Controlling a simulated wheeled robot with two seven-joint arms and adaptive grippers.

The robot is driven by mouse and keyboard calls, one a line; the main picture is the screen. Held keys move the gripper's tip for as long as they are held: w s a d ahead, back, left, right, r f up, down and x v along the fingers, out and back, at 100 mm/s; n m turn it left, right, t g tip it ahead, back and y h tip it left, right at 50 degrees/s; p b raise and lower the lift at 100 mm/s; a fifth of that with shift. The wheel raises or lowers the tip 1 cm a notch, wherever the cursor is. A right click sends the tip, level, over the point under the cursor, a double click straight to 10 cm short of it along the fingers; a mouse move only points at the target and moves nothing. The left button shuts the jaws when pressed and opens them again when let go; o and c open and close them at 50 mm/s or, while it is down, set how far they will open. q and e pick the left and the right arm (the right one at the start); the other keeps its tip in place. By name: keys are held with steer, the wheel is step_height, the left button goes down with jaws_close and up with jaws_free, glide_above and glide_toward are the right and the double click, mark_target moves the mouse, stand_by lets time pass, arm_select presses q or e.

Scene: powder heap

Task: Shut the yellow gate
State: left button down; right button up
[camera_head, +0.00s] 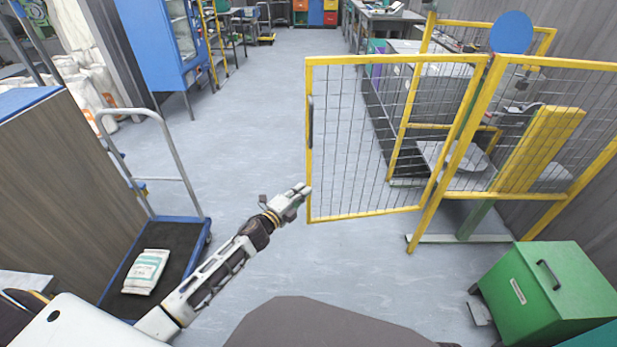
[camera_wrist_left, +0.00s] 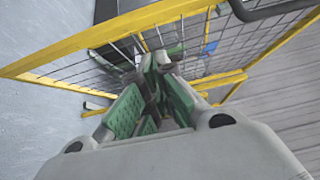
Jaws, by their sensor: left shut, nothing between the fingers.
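The yellow gate (camera_head: 380,212) is a wire-mesh leaf in a yellow frame, hinged at its right to a leaning yellow post. It extends left from that post, with its free edge well apart from the rear yellow frame. A dark handle (camera_head: 311,122) sits on the free edge. My left gripper (camera_head: 303,189) is shut and empty beside the lower part of this edge; I cannot tell whether it touches. The left wrist view shows the gripper (camera_wrist_left: 157,62) in front of the gate's frame and mesh (camera_wrist_left: 110,35). My right gripper is out of view.
A yellow fence panel (camera_head: 555,62) continues right from the gate post. A green box (camera_head: 540,290) stands at the lower right. A blue trolley (camera_head: 203,240) carrying a white bag (camera_head: 147,271) stands at the left. The floor between trolley and gate is clear.

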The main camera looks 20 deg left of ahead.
mark_target(316, 168)
arm_select(q)
steer(key=shift+w+b, duration=0.7)
steer(key=shift+w, duration=3.35)
steer(key=shift+a, duration=0.1)
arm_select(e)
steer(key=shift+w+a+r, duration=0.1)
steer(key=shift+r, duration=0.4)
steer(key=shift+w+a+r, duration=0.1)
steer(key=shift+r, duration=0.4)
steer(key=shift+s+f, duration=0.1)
arm_select(q)
steer(key=shift+w+a, duration=0.1)
